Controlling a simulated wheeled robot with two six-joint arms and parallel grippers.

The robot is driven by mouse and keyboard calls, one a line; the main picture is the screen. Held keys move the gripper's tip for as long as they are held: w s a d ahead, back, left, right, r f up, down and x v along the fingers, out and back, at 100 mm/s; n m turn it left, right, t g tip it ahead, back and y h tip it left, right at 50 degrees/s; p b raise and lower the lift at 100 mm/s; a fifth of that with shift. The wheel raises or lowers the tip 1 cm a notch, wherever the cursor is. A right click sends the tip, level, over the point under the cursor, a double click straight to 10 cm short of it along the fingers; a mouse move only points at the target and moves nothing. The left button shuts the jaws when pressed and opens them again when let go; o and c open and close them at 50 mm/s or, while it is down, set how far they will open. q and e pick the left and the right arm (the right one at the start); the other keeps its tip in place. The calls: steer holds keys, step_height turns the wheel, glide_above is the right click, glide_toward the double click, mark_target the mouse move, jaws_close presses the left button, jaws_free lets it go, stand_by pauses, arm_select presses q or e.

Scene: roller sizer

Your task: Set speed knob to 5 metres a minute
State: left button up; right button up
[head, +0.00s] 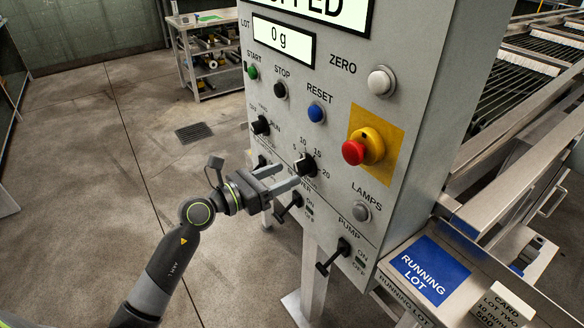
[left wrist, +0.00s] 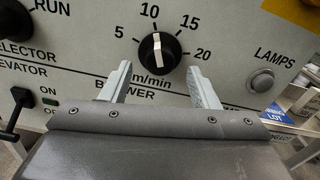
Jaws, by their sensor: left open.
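The speed knob (head: 305,166) is a round black knob on the grey control panel, with a scale of 5, 10, 15 and 20 around it. In the left wrist view the knob (left wrist: 157,53) has a white pointer mark that points nearly straight up, close to the 10. My left gripper (head: 290,175) is open in front of the panel at the knob. In the left wrist view its two fingers (left wrist: 160,72) stand either side of and below the knob, with gaps on both sides. Contact cannot be told. My right gripper is not in view.
The red emergency button (head: 354,152) on its yellow plate is right of the knob. Black switches, including the blower lever (head: 289,206) and pump lever (head: 332,257), sit below. The blue reset button (head: 317,113) is above. A card (head: 502,305) reads lot two, 10 m/min.

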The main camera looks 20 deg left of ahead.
mark_target(297, 169)
arm_select(q)
steer(key=shift+x, duration=1.75)
steer(key=shift+s, duration=0.1)
steer(key=c, duration=1)
steer(key=shift+o, duration=0.2)
steer(key=shift+p, duration=0.3)
